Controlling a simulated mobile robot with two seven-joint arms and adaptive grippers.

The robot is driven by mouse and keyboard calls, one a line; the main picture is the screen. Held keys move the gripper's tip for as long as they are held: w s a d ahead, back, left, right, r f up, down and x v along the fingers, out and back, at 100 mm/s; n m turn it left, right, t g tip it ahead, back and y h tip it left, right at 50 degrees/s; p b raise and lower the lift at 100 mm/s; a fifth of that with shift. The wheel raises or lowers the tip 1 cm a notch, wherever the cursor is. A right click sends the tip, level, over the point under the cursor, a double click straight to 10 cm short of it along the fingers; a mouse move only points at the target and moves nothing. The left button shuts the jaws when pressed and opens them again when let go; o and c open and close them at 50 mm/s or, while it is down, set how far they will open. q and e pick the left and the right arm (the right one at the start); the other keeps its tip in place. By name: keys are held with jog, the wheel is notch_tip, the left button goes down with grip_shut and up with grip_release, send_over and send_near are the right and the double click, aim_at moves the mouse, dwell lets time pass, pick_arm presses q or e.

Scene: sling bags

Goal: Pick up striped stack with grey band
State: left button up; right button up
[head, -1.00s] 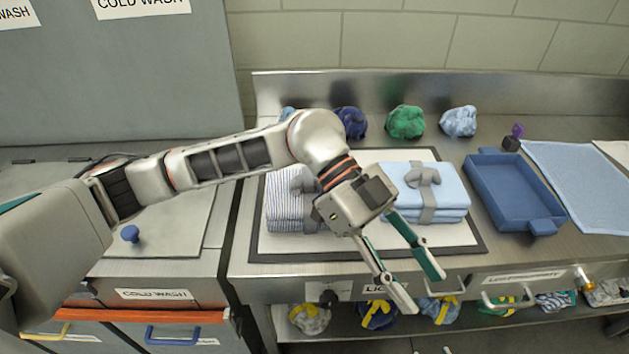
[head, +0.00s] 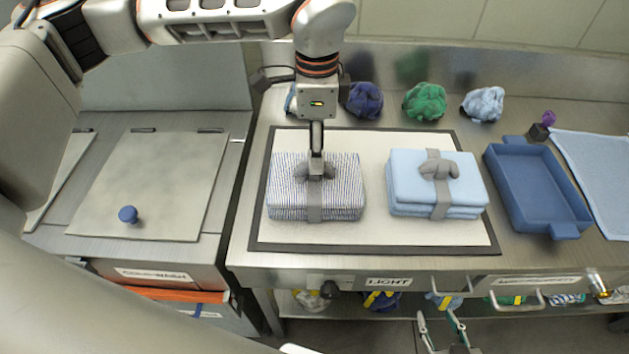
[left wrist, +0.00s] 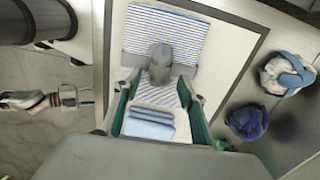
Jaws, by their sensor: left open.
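The striped stack (head: 285,195), white with blue lines, sits at the left of the pale mat (head: 375,185). A grey band (head: 315,207) with a knot wraps it. My left gripper (head: 316,170) points straight down over the knot, seen edge-on in the head view. In the left wrist view the striped stack (left wrist: 165,30) lies below, and my open left gripper (left wrist: 158,82) has its green-lined fingers spread to either side near the grey knot (left wrist: 160,60). Contact cannot be told. My right gripper (head: 440,318) is open and empty, low in front of the counter.
A light blue stack with a grey band (head: 408,175) lies right of the striped one. Navy (head: 364,100), green (head: 425,102) and pale blue (head: 484,104) bundles lie behind. A blue tray (head: 538,190) stands right. A knobbed lid (head: 150,190) is left.

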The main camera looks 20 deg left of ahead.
aim_at(314, 180)
pick_arm(q)
notch_tip(314, 180, down, 4)
jog(key=shift+s+a+f+p, duration=0.1)
jog(key=shift+a+p, duration=0.05)
jog(key=shift+p, duration=0.25)
jog(key=shift+c, duration=0.4)
grip_shut()
